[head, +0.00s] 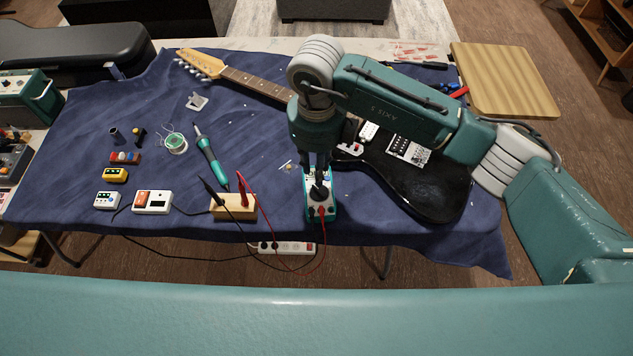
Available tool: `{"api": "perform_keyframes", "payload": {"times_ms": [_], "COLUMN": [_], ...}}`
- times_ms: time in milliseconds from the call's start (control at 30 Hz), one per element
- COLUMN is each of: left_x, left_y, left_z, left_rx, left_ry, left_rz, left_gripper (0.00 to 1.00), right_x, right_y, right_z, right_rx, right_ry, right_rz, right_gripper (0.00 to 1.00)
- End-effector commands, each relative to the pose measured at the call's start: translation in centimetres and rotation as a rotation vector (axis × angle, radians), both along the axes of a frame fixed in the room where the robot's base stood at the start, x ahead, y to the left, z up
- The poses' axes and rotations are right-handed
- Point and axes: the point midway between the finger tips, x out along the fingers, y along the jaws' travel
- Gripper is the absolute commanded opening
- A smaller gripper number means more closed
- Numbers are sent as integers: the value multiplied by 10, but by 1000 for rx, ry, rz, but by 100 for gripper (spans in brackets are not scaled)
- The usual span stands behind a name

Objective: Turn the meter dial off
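The meter (327,214) is a small teal-edged box with a white face, lying near the front edge of the blue-covered table. Its dark dial (319,191) shows near the middle of the face. My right gripper (319,183) points straight down over the dial, its fingertips at or just above it. The fingers look close together, but I cannot tell whether they grip the dial. The dial's setting is too small to read, and the gripper hides the meter's upper part. My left gripper is not in view.
A black guitar (432,188) lies right of the meter, partly under my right arm. A wooden probe block (234,208) stands to the left, with red and black leads. A soldering iron (211,156) and solder spool (175,143) lie farther left.

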Motion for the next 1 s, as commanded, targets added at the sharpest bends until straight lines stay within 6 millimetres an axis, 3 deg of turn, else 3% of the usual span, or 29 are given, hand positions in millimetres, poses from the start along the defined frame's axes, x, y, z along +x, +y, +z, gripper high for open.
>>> {"api": "perform_keyframes", "payload": {"times_ms": [200,400,800,933,1000], "left_x": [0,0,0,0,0], "left_y": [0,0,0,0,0], "left_z": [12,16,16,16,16], "left_rx": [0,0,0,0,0], "left_ry": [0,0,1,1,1], "left_rz": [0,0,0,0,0], "left_gripper": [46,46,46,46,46], "right_x": [-1,-1,0,0,0], "right_y": [0,1,1,1,1], "right_z": [-42,-68,-76,-76,-76], "right_rx": [0,2,4,4,4], "right_ry": [4,3,1,1,1], "right_rz": [-1,0,2,2,2], "right_gripper": [25,25,25,0,0]}}
